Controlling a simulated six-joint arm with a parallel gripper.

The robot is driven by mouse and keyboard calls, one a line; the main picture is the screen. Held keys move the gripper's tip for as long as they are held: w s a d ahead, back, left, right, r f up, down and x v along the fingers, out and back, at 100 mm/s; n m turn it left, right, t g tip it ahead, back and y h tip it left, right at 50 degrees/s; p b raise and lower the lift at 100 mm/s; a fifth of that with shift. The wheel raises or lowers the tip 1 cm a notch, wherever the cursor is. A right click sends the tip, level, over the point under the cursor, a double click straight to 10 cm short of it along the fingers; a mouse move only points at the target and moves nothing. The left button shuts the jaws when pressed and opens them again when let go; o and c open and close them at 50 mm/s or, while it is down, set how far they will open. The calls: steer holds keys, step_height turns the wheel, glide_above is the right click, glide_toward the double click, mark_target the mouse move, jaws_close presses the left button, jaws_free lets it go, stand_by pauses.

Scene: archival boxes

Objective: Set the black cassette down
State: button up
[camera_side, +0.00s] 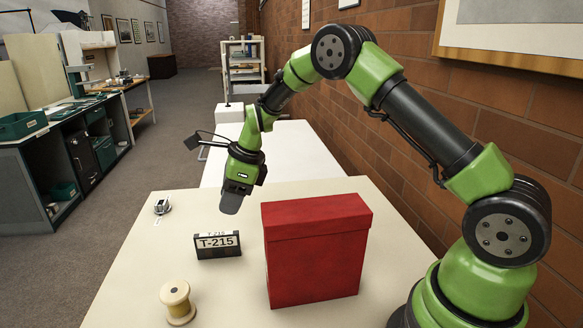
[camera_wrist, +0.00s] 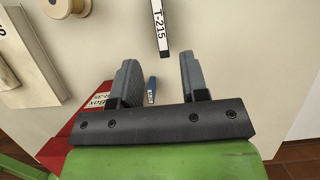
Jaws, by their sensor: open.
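The black cassette (camera_side: 218,252) stands upright on the cream table, its white T-215 label facing the side camera. It is left of the red box (camera_side: 318,250) and apart from it. In the wrist view the cassette (camera_wrist: 166,48) shows from above at the top, beyond the fingertips. My gripper (camera_side: 232,203) hangs above the table, up and behind the cassette in the side view. In the wrist view my gripper (camera_wrist: 158,72) has its two fingers spread, with the cassette outside them. Side on, the fingers overlap each other.
A pale spool (camera_side: 177,302) stands front left. A small metallic item (camera_side: 162,206) lies at the back left. The wrist view shows a small blue labelled item (camera_wrist: 151,91) between the fingers in the picture, and a cream boxlike thing (camera_wrist: 25,65) at left. The table's left part is mostly clear.

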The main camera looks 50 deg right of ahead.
steer(key=s+a+r+n+t, duration=0.3)
steer(key=s+r+n, duration=1.2)
steer(key=s+r, duration=0.3)
steer(key=s+n+t+h, duration=0.1)
steer(key=s+n, duration=0.7)
steer(key=s, duration=0.2)
steer(key=shift+r, duration=0.3)
